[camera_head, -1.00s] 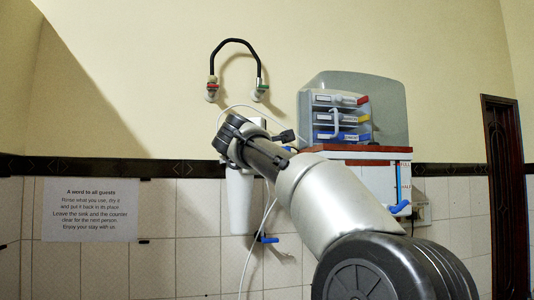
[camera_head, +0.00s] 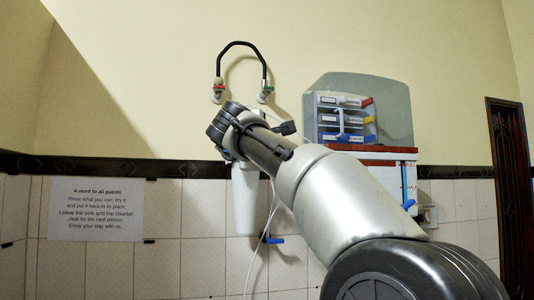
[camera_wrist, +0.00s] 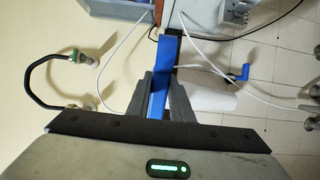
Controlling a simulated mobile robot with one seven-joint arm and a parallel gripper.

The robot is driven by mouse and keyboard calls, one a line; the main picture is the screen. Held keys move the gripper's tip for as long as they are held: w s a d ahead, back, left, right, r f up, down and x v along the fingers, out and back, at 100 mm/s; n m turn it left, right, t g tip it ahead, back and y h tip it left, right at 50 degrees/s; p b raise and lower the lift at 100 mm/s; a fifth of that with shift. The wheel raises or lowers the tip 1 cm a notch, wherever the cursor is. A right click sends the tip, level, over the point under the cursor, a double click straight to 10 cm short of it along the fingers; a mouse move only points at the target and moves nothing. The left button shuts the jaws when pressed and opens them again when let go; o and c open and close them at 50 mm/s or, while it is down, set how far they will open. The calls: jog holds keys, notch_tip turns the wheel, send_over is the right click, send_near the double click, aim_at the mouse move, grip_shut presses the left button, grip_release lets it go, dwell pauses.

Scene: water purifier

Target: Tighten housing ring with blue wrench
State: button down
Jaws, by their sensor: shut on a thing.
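In the wrist view, my gripper (camera_wrist: 162,84) is shut on the blue wrench (camera_wrist: 169,52), a long flat blue bar running out between the dark fingers. The white filter housing (camera_wrist: 208,97) lies just right of the fingers there. In the head view, the housing (camera_head: 244,205) hangs on the tiled wall, with its upper part behind the end of my arm. The fingers and wrench are hidden there by my own wrist. The housing ring cannot be made out, nor whether the wrench touches it.
A blue tap handle (camera_head: 273,240) and a thin white tube are close to the housing. A black hose (camera_head: 240,43) loops above. A drawer rack (camera_head: 342,118) stands on a red-topped cabinet (camera_head: 375,150) at right. A paper notice (camera_head: 95,209) hangs left.

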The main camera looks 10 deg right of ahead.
jog(key=shift+s+d, duration=0.15)
jog(key=shift+s, duration=0.1)
jog(key=shift+d+b+v, duration=0.2)
jog(key=shift+b+v, duration=1.2)
jog(key=shift+v, duration=0.75)
jog(key=shift+s, duration=0.15)
jog(key=shift+p+x, duration=1.4)
jog(key=shift+x, duration=0.9)
jog(key=shift+a, duration=0.1)
